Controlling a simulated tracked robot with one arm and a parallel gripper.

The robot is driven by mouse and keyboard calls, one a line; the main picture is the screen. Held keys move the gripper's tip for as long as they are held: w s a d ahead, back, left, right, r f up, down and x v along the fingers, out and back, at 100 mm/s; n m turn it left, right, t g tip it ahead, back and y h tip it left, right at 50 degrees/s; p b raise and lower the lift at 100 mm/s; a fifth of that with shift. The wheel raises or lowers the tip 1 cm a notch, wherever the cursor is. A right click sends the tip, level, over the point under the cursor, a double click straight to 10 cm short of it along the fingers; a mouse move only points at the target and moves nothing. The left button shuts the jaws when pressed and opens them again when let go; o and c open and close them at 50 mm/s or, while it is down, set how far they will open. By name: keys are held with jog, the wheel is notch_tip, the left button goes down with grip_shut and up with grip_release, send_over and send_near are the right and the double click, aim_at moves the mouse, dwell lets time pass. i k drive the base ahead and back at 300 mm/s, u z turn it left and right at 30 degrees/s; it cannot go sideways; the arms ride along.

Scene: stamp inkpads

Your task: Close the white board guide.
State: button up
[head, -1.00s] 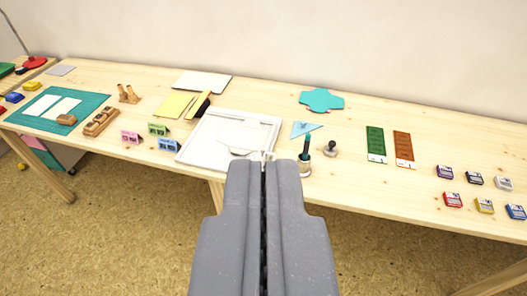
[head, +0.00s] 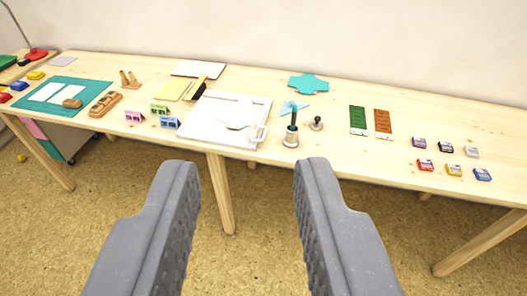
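The white board (head: 202,133) lies flat on the wooden table, left of centre in the head view. A paler inner piece (head: 235,112) lies over its middle. A small white looped part (head: 259,134) shows at its front right edge; I cannot tell whether this is the guide or how far open the guide is. My gripper (head: 246,166) is open and empty, its two fingers wide apart. In the picture the fingertips are below the board, in front of the table's front edge, and touch nothing.
A dark-handled tool in a round holder (head: 291,137) and a small stamp (head: 317,124) stand right of the board. Blue (head: 170,122) and green (head: 159,109) cards stand left. Several inkpads (head: 453,169) lie far right.

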aim_at(253, 133)
jog(key=u, duration=0.9)
jog(key=i, duration=1.1)
jog(key=z, duration=0.45)
